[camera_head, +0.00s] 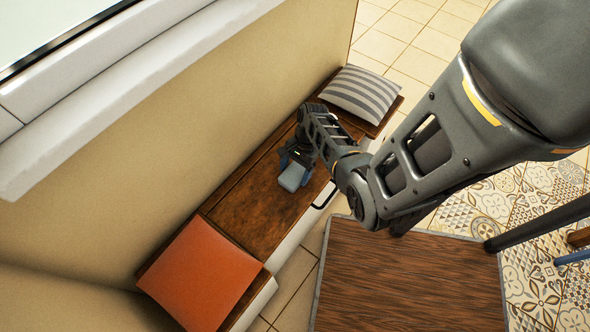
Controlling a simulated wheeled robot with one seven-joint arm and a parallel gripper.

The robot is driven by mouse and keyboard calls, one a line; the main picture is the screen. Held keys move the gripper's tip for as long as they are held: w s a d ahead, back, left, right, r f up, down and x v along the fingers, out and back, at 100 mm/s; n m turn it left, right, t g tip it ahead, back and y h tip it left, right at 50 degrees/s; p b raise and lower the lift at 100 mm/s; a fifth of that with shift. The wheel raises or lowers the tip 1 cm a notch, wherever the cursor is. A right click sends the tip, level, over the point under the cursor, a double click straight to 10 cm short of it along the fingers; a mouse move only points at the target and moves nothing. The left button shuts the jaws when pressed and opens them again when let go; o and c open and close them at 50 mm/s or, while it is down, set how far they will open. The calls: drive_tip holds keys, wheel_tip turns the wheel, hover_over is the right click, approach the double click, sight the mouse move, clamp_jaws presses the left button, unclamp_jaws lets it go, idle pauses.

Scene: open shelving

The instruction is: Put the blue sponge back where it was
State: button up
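The blue sponge (292,178) is a small pale blue block with rounded corners. It shows at the fingers of my gripper (296,158), over the brown wooden bench top (248,212). My arm reaches in from the upper right and bends down to the bench. The fingers are dark and small here and meet the sponge's upper end in the picture. I cannot tell whether they are closed on it, or whether the sponge rests on the wood or is a little above it. Part of the sponge is hidden by the fingers.
An orange cushion (200,274) lies at the bench's near left end, a grey striped cushion (360,94) at its far end. A beige wall (190,130) runs behind the bench. A dark wooden table (400,285) stands at the front right. The bench top between sponge and orange cushion is clear.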

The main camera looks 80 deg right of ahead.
drive_tip(key=shift+o, duration=0.9)
drive_tip(key=p+v, duration=0.2)
drive_tip(key=v, duration=1)
drive_tip(key=s+a+r+n+t+h, duration=0.1)
drive_tip(key=a+n+h, duration=0.2)
drive_tip(key=a+n, duration=0.35)
drive_tip(key=s+a+n+t+h, duration=0.2)
drive_tip(key=a+n+h, duration=0.15)
drive_tip(key=a, duration=0.55)
drive_tip(key=s+a+r+n+t, duration=0.1)
drive_tip(key=a+r+n+t, duration=0.2)
drive_tip(key=r, duration=0.7)
drive_tip(key=s+a+r+n+t+y, duration=0.1)
drive_tip(key=a+r+n, duration=0.4)
drive_tip(key=r, duration=0.6)
drive_tip(key=s+a+r+n+t+y, duration=0.1)
drive_tip(key=a+r+n+t, duration=0.4)
drive_tip(key=r, duration=0.6)
drive_tip(key=shift+s+a+t, duration=0.5)
drive_tip(key=shift+s+a, duration=0.2)
drive_tip(key=shift+s, duration=0.15)
